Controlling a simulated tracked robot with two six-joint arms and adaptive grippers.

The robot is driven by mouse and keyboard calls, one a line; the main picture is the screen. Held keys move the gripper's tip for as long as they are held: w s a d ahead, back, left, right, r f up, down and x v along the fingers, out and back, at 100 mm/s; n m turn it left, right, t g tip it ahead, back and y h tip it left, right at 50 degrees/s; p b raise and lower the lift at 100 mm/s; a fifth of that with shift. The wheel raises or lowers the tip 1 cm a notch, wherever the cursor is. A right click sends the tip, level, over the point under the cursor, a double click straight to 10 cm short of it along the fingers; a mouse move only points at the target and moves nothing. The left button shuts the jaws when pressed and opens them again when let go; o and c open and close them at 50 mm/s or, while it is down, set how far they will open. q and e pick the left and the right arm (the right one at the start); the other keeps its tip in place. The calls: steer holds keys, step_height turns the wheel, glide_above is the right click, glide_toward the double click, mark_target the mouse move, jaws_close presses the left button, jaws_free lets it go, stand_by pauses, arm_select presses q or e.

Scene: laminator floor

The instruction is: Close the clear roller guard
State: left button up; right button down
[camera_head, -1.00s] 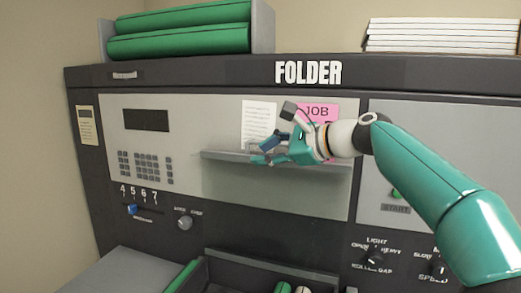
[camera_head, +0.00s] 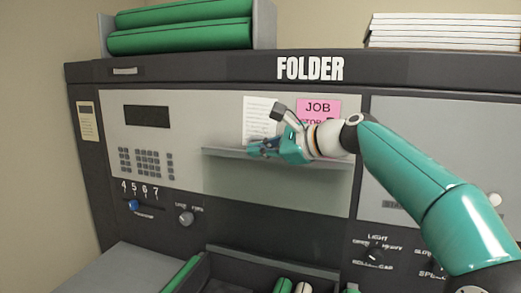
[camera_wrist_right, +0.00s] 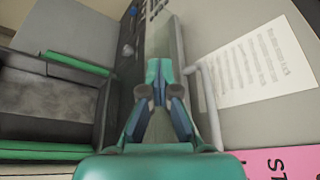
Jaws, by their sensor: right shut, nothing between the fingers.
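The clear roller guard (camera_head: 290,185) is a see-through panel on the front of the folder machine. The gripper hides part of the bar. My left gripper is out of view.
A keypad (camera_head: 146,163), a blue slider (camera_head: 134,205) and a knob (camera_head: 185,217) are left of the guard. More knobs (camera_head: 375,254) are below right. A dark tray (camera_head: 230,265) with green rollers lies below. A pink sign (camera_head: 318,107) hangs behind my gripper.

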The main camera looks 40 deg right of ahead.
steer(key=c, duration=1.2)
jaws_free()
steer(key=shift+s, duration=0.1)
steer(key=v, duration=1.2)
steer(key=shift+f, duration=0.1)
